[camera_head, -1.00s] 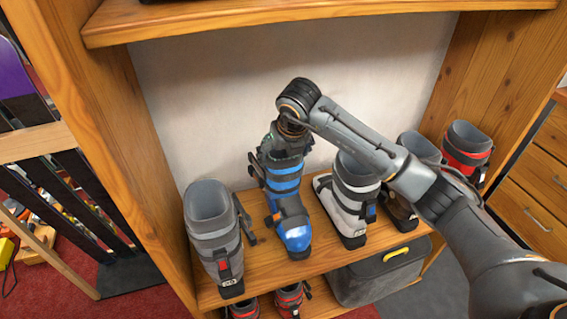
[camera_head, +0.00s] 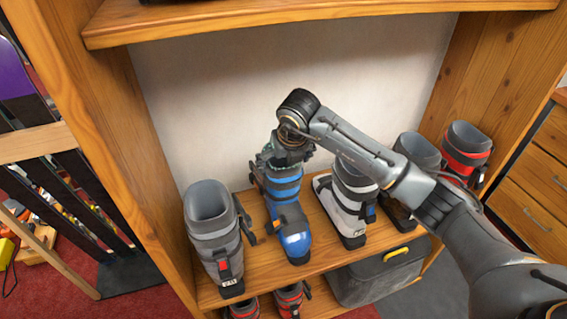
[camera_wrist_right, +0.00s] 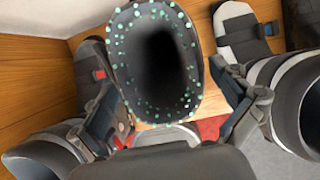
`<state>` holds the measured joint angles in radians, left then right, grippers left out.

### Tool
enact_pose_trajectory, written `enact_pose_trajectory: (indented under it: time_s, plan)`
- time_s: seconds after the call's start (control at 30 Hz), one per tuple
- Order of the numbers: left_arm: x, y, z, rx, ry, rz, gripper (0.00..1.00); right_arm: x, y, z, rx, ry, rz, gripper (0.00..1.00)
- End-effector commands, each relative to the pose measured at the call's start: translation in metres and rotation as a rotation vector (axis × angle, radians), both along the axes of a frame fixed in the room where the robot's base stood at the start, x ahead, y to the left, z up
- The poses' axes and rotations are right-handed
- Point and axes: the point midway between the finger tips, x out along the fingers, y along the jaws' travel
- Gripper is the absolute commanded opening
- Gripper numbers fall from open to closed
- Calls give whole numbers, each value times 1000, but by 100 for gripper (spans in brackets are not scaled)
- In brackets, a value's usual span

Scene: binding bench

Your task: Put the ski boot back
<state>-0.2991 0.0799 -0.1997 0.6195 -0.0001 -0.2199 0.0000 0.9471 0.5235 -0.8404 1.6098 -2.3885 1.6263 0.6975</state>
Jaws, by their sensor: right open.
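The blue ski boot (camera_head: 284,190) stands upright on the shelf (camera_head: 262,281), between a grey boot (camera_head: 214,232) and a white-and-grey boot (camera_head: 348,206). Its toe points toward the front edge. My right gripper (camera_head: 284,153) is above and around the top of its cuff, partly hiding it. In the right wrist view, the boot's dark cuff opening (camera_wrist_right: 155,62) with pale green dots around its rim lies between the two spread fingers. The fingers look apart from the cuff. My left gripper is not in view.
A dark grey boot (camera_head: 417,152) and a red-and-grey boot (camera_head: 466,150) stand farther right, near the side panel. A grey bin (camera_head: 380,275) and red boots (camera_head: 290,298) are below. An upper shelf (camera_head: 300,20) overhangs the space. Neighbouring boots leave little side room.

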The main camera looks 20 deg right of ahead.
Motion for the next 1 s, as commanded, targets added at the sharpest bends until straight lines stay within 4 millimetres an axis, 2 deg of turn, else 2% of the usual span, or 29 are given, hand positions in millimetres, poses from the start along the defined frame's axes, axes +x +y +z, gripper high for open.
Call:
enact_pose_trajectory:
  time_s: [0.3, 0.5, 0.7, 1.0]
  plan:
    - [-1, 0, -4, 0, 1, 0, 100, -23, -1, 60, 0, -6, 1, 100]
    - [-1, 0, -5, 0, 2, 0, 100, -37, -1, 91, 1, -4, 1, 100]
    - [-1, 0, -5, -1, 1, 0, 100, -43, -1, 104, 1, -1, 1, 100]
    - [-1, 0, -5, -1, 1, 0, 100, -43, -1, 105, 0, 0, 1, 100]
